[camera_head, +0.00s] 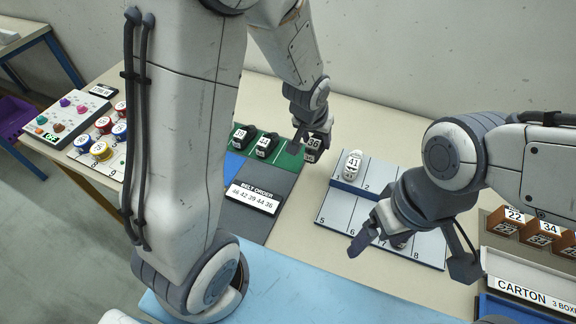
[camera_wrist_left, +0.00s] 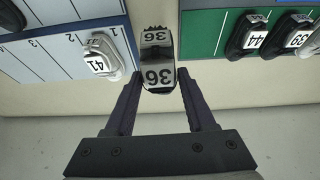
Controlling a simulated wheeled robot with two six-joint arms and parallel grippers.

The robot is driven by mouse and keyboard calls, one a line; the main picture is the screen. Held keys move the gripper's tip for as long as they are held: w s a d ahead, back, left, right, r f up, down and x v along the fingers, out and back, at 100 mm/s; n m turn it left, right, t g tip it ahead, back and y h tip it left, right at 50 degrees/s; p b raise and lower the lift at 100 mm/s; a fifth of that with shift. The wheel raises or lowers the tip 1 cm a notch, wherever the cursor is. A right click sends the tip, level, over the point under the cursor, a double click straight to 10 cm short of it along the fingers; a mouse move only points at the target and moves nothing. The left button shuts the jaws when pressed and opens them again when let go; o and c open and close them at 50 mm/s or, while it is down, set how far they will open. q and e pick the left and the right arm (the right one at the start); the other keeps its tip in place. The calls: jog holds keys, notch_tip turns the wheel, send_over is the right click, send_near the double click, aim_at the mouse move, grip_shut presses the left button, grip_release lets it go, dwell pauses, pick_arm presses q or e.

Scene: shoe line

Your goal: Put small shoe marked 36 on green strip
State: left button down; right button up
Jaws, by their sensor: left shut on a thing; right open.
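My left gripper (camera_head: 304,143) is shut on a small dark shoe with a white 36 label (camera_head: 313,143). In the left wrist view the shoe (camera_wrist_left: 158,75) sits between the two fingers (camera_wrist_left: 158,88), over the bare strip between the numbered board and the green strip. The green strip (camera_head: 287,158) lies just left of the shoe in the head view. It bears black shoes marked 39 (camera_head: 241,136) and 44 (camera_head: 265,145); its right part looks bare. I cannot tell whether the held shoe touches anything. My right gripper (camera_head: 366,232) is open over the numbered board.
A white shoe marked 41 (camera_head: 352,164) stands on the numbered board (camera_head: 335,213). A "BELT ORDER" sign (camera_head: 254,197) lies on the grey mat. Orange boxes (camera_head: 506,221) stand at the right.

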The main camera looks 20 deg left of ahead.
pick_arm(q)
jog(key=shift+w+d+f+b, duration=0.1)
jog(key=shift+d+f+b, duration=0.05)
jog(key=shift+d+b, duration=1)
pick_arm(e)
notch_tip(320, 180, down, 5)
pick_arm(q)
jog(key=w+a+f+p, duration=0.1)
jog(key=a+p, duration=0.1)
jog(key=a, duration=0.1)
jog(key=w+a+f+p, duration=0.1)
jog(key=a+f+p, duration=0.1)
jog(key=a+p, duration=0.1)
jog(key=w+a+f+p, duration=0.1)
jog(key=a+f+p, duration=0.1)
jog(key=a, duration=0.2)
jog(key=shift+w+f, duration=0.25)
jog(key=shift+w, duration=0.15)
jog(key=shift+w+a+f, duration=0.1)
jog(key=shift+a+f, duration=0.05)
jog(key=shift+f, duration=0.1)
notch_tip(320, 180, down, 3)
jog(key=shift+f, duration=0.55)
pick_arm(e)
notch_tip(320, 180, up, 7)
jog(key=shift+r, duration=0.2)
